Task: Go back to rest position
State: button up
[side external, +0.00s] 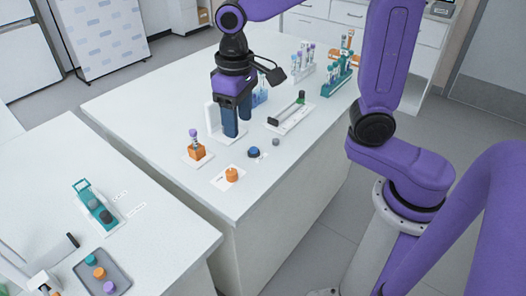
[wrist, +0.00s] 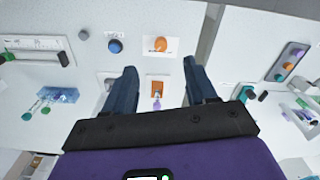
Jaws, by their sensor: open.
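My gripper (side external: 237,122) is above the white table (side external: 160,95), in front of a white upright stand (side external: 212,118). Its two blue fingers point down, spread apart, with nothing visible between them. In the wrist view the fingers of my gripper (wrist: 160,68) frame an orange block (wrist: 157,89) lying beyond them. In the side view that orange block (side external: 196,152) holds a purple-capped tube (side external: 193,134) upright, to the left of and apart from the fingers. Whether the fingertips touch the table is unclear.
An orange cap (side external: 231,175) lies on a white card; a blue cap (side external: 253,152) and a small grey piece (side external: 276,142) lie nearby. A white-and-green device (side external: 290,115) and tube racks (side external: 337,80) stand to the right. A second table (side external: 150,235) holds a cap tray (side external: 103,273).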

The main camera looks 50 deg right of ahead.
jog(key=s+d+f+n, duration=0.1)
jog(key=s+d+n, duration=0.3)
jog(key=s, duration=0.6)
jog(key=s+d+f+n, duration=0.2)
jog(key=s+d+n, duration=0.2)
jog(key=s, duration=0.5)
jog(key=shift+s+f+n, duration=0.3)
jog(key=shift+s+n, duration=0.05)
jog(key=shift+n, duration=0.45)
jog(key=shift+d, duration=0.1)
jog(key=shift+c, duration=0.5)
